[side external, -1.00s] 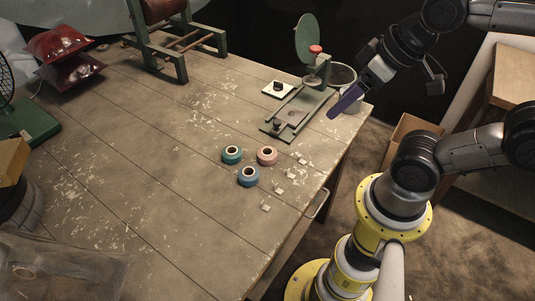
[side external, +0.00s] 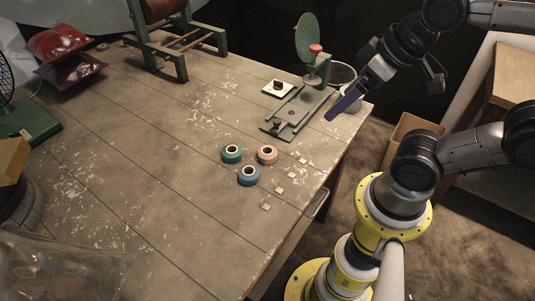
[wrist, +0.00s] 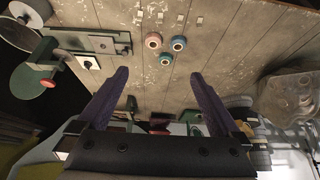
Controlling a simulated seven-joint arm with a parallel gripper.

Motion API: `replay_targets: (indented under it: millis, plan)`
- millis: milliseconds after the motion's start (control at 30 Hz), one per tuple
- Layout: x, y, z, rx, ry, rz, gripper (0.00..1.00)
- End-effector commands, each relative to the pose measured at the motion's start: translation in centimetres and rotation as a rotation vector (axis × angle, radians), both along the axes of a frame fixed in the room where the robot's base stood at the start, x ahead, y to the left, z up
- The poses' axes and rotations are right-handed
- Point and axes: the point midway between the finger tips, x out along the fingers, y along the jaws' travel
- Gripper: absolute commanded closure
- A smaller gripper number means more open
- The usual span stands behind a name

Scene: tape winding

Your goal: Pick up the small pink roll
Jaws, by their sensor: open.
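The small pink roll (side external: 267,155) lies flat on the wooden table, its hole facing up. It also shows in the wrist view (wrist: 153,41), beyond my fingers. A green roll (side external: 232,154) lies to its left and a blue roll (side external: 248,176) in front, close by. My gripper (side external: 333,116) is in the air near the table's right edge, above and to the right of the rolls. In the wrist view its two purple fingers (wrist: 163,80) are wide apart with nothing between them.
A green winding fixture (side external: 290,112) with an upright disc stands behind the rolls, a white switch plate (side external: 278,89) beside it. Several small pale pieces (side external: 279,189) lie right of the rolls. A green-framed reel stand (side external: 180,45) is at the back. The table's left middle is clear.

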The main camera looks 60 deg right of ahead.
Motion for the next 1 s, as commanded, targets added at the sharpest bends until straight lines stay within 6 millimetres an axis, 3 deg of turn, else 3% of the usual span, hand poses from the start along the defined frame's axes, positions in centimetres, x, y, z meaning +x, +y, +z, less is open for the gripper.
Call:
replay_targets:
  millis: [167, 267, 400, 533, 667, 800, 1000]
  plan:
    - [0.2, 0.0, 0.2, -0.068, -0.008, 0.126, 0.0]
    - [1.2, 0.0, 1.5, -0.165, -0.037, 0.296, 0.0]
    - [4.5, -0.1, 2.6, -0.321, -0.012, 0.586, 0.0]
    - [8.7, -0.4, 2.1, -0.439, 0.055, 0.864, 0.0]
    - [13.5, -0.9, -0.3, -0.508, 0.142, 1.141, 0.0]
    - [17.6, -1.5, -4.6, -0.51, 0.233, 1.357, 0.0]
    - [20.0, -2.2, -10.8, -0.42, 0.343, 1.445, 0.0]
